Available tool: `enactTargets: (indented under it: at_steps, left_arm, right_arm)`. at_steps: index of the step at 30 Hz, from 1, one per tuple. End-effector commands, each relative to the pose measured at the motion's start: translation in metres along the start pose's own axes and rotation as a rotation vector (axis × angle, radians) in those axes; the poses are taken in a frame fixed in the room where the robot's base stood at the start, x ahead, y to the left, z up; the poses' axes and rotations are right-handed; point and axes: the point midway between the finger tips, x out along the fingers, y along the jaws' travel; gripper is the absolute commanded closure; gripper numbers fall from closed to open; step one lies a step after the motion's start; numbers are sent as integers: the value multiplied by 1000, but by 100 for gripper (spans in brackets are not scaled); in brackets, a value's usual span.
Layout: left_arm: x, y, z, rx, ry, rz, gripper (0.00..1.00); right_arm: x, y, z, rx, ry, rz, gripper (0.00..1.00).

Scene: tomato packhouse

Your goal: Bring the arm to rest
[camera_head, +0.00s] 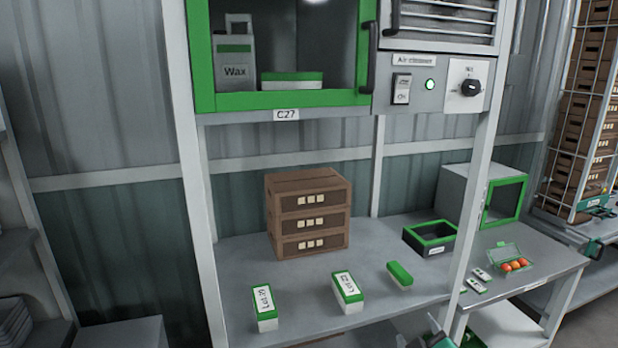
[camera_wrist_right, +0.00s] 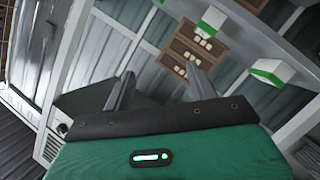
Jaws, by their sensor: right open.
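My right gripper (camera_head: 420,333) shows only in part at the bottom edge of the head view, in front of the bench. In the right wrist view the two grey fingers of my right gripper (camera_wrist_right: 162,88) stand well apart with nothing between them. The gripper is open and empty. Beyond the fingers, the brown crates (camera_wrist_right: 190,55) and white-and-green boxes (camera_wrist_right: 270,70) show at a tilt. My left gripper is not in view.
On the bench (camera_head: 235,262) stand stacked brown crates (camera_head: 308,225), two labelled boxes (camera_head: 265,312) (camera_head: 347,292), a green-topped block (camera_head: 399,274) and a green-rimmed tray (camera_head: 430,237). A side table (camera_head: 540,262) holds an open punnet (camera_head: 508,255) of tomatoes. A cabinet (camera_head: 285,108) hangs above.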

Motion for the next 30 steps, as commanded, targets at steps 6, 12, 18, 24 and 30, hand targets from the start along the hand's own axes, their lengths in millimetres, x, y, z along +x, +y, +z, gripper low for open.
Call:
enactTargets:
  at_steps: [6, 12, 18, 24, 30]
  left_arm:
    - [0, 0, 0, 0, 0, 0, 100]
    - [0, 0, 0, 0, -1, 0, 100]
    - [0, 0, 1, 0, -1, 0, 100]
    - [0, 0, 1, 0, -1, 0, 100]
    - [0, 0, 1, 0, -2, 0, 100]
  right_arm:
    - [-66, -68, 97, 207, -314, -220, 42]
    - [-140, -114, 158, 352, -582, -376, 42]
    - [-199, -139, 190, 439, -771, -474, 42]
    - [-252, -154, 210, 501, -928, -546, 42]
    - [-224, -189, 242, 494, -939, -552, 42]
